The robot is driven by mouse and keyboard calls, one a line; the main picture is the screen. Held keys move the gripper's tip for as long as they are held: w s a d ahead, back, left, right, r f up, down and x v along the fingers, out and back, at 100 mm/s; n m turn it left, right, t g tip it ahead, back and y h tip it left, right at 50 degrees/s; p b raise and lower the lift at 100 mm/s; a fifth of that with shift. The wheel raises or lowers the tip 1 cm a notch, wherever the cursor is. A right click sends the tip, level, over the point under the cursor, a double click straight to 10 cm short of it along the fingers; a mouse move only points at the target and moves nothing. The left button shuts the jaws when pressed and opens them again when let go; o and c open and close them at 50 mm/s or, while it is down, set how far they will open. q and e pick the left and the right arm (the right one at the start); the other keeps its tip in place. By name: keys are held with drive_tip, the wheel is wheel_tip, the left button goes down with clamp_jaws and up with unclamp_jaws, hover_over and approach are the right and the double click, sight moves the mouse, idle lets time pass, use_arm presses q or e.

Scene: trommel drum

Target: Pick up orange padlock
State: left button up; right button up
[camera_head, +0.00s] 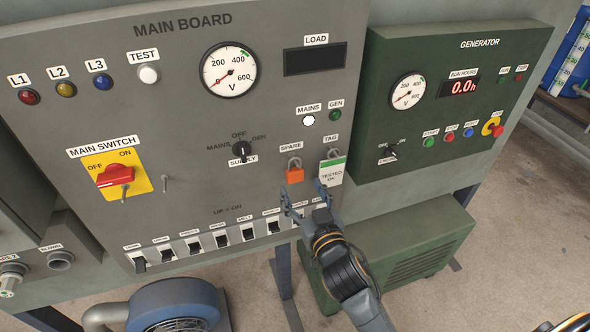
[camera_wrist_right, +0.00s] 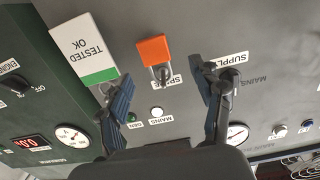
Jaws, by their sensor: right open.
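The orange padlock (camera_head: 294,175) hangs by its shackle under the SPARE label on the grey main board. It also shows in the right wrist view (camera_wrist_right: 154,50), upside down, with its shackle toward the gripper. My right gripper (camera_head: 304,194) is open and empty, just below the padlock in the head view. In the right wrist view (camera_wrist_right: 163,72) its two fingers are spread, with the padlock showing beyond the gap between the fingertips. No contact with the padlock is clear. My left gripper is not in view.
A white and green TESTED OK tag (camera_head: 332,171) hangs just right of the padlock. The SUPPLY knob (camera_head: 239,148) sticks out to the left. A row of black switches (camera_head: 221,241) runs below. The green generator panel (camera_head: 452,110) stands at the right.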

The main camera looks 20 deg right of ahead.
sight(296, 174)
drive_tip(key=shift+w, duration=0.55)
drive_tip(key=w+p, duration=0.2)
drive_tip(key=w, duration=0.2)
drive_tip(key=shift+w+d, duration=0.15)
drive_tip(key=shift+d, duration=0.05)
drive_tip(key=shift+w+f, duration=0.1)
drive_tip(key=shift+w, duration=0.2)
drive_tip(key=shift+s, duration=0.1)
drive_tip(key=shift+c, duration=0.4)
drive_tip(key=c, duration=1.3)
drive_tip(key=shift+o, duration=0.2)
